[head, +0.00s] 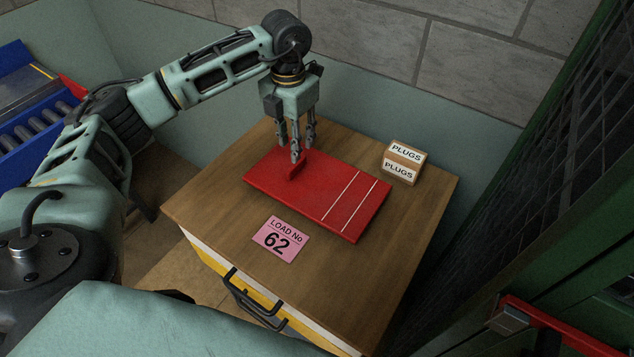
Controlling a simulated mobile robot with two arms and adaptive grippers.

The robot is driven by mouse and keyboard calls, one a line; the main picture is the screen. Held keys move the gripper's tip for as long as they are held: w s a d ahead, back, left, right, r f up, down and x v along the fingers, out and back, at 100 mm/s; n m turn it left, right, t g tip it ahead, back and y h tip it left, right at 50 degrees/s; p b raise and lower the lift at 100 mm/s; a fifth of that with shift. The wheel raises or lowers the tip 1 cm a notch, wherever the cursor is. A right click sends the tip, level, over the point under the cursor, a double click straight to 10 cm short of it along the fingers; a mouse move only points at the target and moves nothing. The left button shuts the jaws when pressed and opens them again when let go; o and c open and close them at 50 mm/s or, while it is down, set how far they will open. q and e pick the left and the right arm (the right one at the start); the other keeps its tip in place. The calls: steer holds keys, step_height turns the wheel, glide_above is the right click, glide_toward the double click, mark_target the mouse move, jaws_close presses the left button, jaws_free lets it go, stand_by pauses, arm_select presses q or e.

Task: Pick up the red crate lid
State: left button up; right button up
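The red crate lid (318,190) lies flat on a wooden-topped cabinet in the head view. It has two pale lines across its right part and a raised red handle (298,169) near its left end. My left gripper (297,152) points down over the handle, with its fingers around or just beside the handle's top. Whether the fingers touch the handle, or how far they are closed, I cannot tell. My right gripper is not in view.
The cabinet top (400,235) also holds a small box marked PLUGS (403,162) behind the lid and a pink card reading LOAD No 62 (281,239) in front. A green mesh frame (540,150) stands close on the right. A blue roller unit (35,110) is at left.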

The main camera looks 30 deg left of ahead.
mark_target(296, 164)
arm_select(q)
steer(key=f, duration=0.1)
steer(key=f+p, duration=0.1)
steer(key=f, duration=0.1)
steer(key=f+p, duration=0.1)
steer(key=f, duration=0.1)
steer(key=shift+s+d+f, duration=0.2)
steer(key=shift+s+d, duration=0.1)
steer(key=shift+d, duration=0.05)
steer(key=shift+f, duration=0.35)
steer(key=shift+c, duration=0.5)
jaws_close()
steer(key=shift+r, duration=0.1)
